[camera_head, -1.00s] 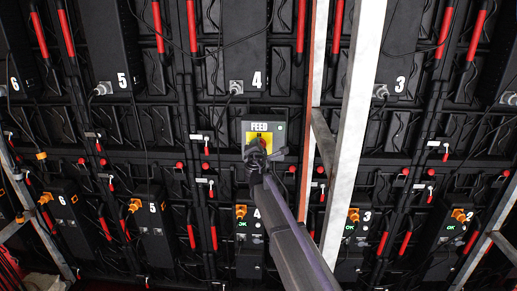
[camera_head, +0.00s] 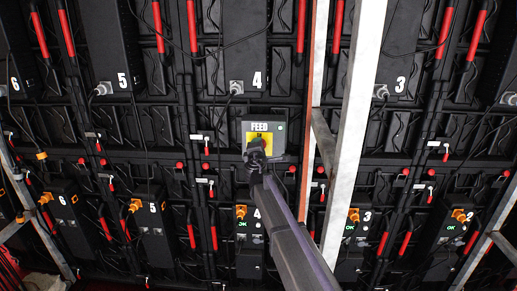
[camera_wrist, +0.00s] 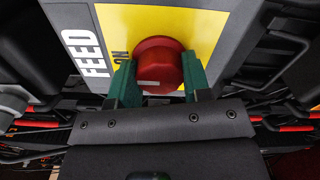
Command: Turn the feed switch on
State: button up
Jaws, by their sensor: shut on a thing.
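The feed switch is a grey box (camera_head: 281,137) marked FEED, with a yellow plate (camera_head: 249,130) and a small green light on its right side. In the wrist view its red round knob (camera_wrist: 159,64) stands out from the yellow plate (camera_wrist: 205,27), with the word ON beside it. My gripper (camera_wrist: 157,85) has its two green fingers shut on the red knob, one on each side. A pale mark shows on the knob's lower face. In the head view my gripper (camera_head: 256,151) covers the knob.
A pale metal upright (camera_head: 352,120) stands close to the right of my arm. Black panels with red handles and hanging cables surround the box. Numbered units with orange plugs (camera_head: 241,211) sit below.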

jog(key=o, duration=0.9)
jog(key=s, duration=1)
jog(key=shift+s+d, duration=0.2)
jog(key=shift+s, duration=0.2)
jog(key=shift+a, duration=0.1)
